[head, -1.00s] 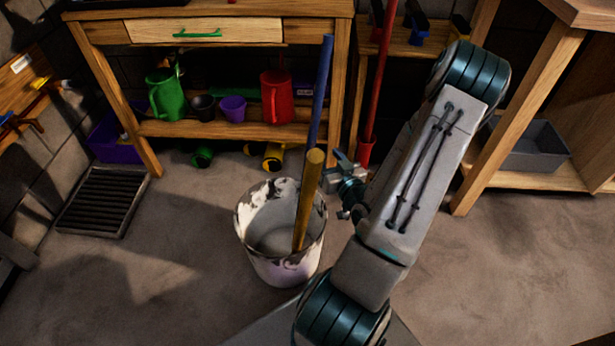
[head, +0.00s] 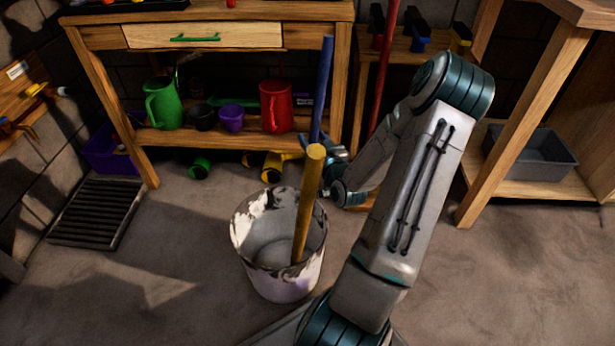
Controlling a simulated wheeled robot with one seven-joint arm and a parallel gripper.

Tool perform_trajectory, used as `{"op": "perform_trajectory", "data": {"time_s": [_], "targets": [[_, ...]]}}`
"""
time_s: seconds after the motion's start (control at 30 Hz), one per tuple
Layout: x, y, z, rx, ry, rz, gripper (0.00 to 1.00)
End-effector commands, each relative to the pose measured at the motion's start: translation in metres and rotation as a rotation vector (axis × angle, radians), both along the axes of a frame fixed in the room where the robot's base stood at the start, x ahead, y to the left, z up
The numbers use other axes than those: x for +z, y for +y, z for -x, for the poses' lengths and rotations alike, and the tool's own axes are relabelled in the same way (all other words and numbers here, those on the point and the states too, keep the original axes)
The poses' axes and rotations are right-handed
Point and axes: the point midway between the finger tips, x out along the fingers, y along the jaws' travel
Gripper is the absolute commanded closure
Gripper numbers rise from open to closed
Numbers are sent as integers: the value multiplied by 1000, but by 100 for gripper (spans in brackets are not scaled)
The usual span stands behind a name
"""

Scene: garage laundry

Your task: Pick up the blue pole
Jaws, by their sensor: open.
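The blue pole (head: 323,88) stands upright, leaning slightly, behind the bucket and in front of the wooden workbench. Its lower part is hidden behind my gripper, the yellow pole and the bucket. My gripper (head: 325,146) is open at the lower visible part of the blue pole. The fingers look very close to the pole, but I cannot tell whether the pole is between them or touching them.
A yellow pole (head: 309,205) leans in a paint-stained white bucket (head: 278,284) just in front of my gripper. The workbench (head: 200,136) holds jugs and pots on its lower shelf. A red pole (head: 384,80) stands to the right.

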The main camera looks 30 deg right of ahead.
Motion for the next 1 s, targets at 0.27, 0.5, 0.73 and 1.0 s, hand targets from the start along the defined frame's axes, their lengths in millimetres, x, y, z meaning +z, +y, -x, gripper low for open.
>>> {"op": "perform_trajectory", "data": {"time_s": [0.27, 0.5, 0.73, 1.0], "targets": [[0, -4, -21, -1, 0, 0, 51], [0, -4, -21, -1, 0, 0, 76], [0, -4, -21, 0, -1, 0, 100], [13, -4, -21, 1, -2, 2, 100]]}}
